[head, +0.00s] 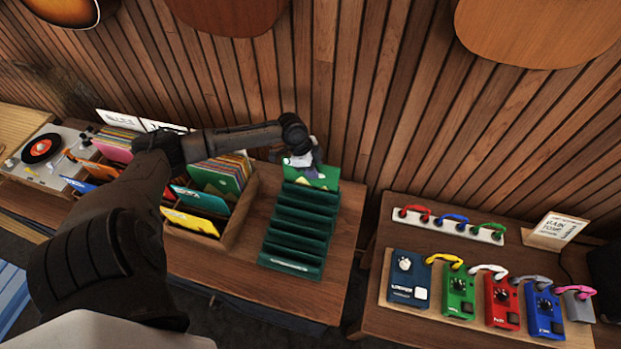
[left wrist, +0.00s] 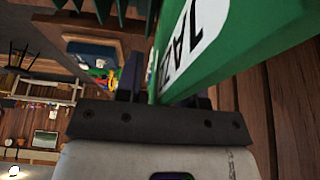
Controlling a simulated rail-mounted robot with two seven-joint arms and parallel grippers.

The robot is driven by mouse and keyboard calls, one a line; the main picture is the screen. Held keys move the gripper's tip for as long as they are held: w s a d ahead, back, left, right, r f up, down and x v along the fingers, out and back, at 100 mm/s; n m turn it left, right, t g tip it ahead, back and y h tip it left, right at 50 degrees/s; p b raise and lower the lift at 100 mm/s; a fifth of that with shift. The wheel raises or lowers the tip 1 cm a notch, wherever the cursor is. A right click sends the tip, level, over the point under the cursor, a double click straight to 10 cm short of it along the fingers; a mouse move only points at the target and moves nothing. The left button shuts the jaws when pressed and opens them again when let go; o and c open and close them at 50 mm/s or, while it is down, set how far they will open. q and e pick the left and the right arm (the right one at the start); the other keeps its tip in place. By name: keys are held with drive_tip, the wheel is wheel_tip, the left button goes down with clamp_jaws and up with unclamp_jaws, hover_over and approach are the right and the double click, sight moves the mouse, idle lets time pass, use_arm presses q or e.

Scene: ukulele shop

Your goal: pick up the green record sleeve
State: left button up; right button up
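The green record sleeve (head: 325,176) stands at the far end of the dark green slotted rack (head: 296,238). Whether its lower edge sits in a slot is hidden. My left gripper (head: 305,166) is at the sleeve's top edge, pointing down. In the left wrist view the green sleeve (left wrist: 240,45) with a white "JAZZ" label runs between the two dark fingers of my left gripper (left wrist: 165,90), which look closed on it. My right gripper is not in view.
A wooden crate of colourful sleeves (head: 238,215) stands left of the rack. A turntable (head: 42,150) is at the far left. A second table with several pedals (head: 458,292) stands to the right, beyond a gap. The slatted wall (head: 350,90) is close behind.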

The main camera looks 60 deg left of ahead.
use_arm(q)
clamp_jaws()
idle(0.3)
